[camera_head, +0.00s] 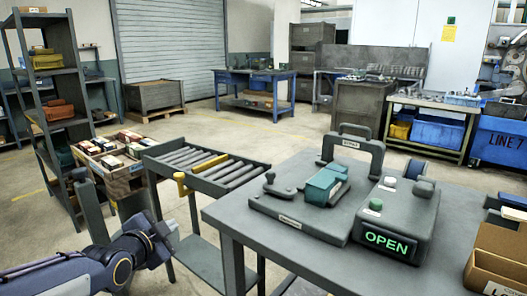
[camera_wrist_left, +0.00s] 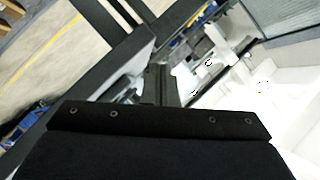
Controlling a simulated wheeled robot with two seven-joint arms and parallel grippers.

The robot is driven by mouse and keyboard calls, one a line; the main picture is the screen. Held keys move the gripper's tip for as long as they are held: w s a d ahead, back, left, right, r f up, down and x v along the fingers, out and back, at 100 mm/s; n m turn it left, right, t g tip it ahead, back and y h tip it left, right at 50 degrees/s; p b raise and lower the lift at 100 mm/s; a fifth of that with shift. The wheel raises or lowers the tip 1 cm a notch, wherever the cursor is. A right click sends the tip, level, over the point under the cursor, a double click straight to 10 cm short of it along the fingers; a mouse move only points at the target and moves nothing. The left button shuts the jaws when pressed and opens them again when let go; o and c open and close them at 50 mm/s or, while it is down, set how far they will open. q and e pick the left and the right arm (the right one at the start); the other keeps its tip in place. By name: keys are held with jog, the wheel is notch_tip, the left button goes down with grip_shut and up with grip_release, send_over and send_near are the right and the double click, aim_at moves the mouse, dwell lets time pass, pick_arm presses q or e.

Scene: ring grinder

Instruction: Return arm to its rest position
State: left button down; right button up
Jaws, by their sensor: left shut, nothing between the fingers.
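My left gripper (camera_head: 168,232) shows at the lower left of the head view, where its arm comes in from the left. It is shut and empty, beside the left edge of the grey table and below the roller conveyor. In the left wrist view the dark gripper body (camera_wrist_left: 160,145) fills the bottom, with the narrow shut fingers (camera_wrist_left: 160,85) above it. My right gripper is in neither view.
The grey table (camera_head: 240,222) carries a fixture with a teal block (camera_head: 325,186) and a box lit "OPEN" (camera_head: 385,241). A cardboard box (camera_head: 497,262) stands at right. The roller conveyor (camera_head: 205,165), carton (camera_head: 112,165) and shelf rack (camera_head: 48,90) stand near my left arm.

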pick_arm(q)
jog(key=s+d+f+n+g+h, duration=0.1)
jog(key=s+f+n+g, duration=0.25)
jog(key=s, duration=0.65)
jog(key=s+d+f+n+g, duration=0.1)
jog(key=s+f+n+g, duration=0.15)
jog(key=s+n, duration=0.45)
jog(key=s+d+f+n+g+h, duration=0.1)
jog(key=s+f+n+g, duration=0.2)
jog(key=s, duration=0.9)
notch_tip(320, 180, up, 18)
jog(key=s+p, duration=0.1)
jog(key=p, duration=1.7)
jog(key=shift+s+d+f+t+p, duration=0.2)
jog(key=shift+s+d+t+p, duration=0.05)
jog(key=shift+t+p, duration=0.1)
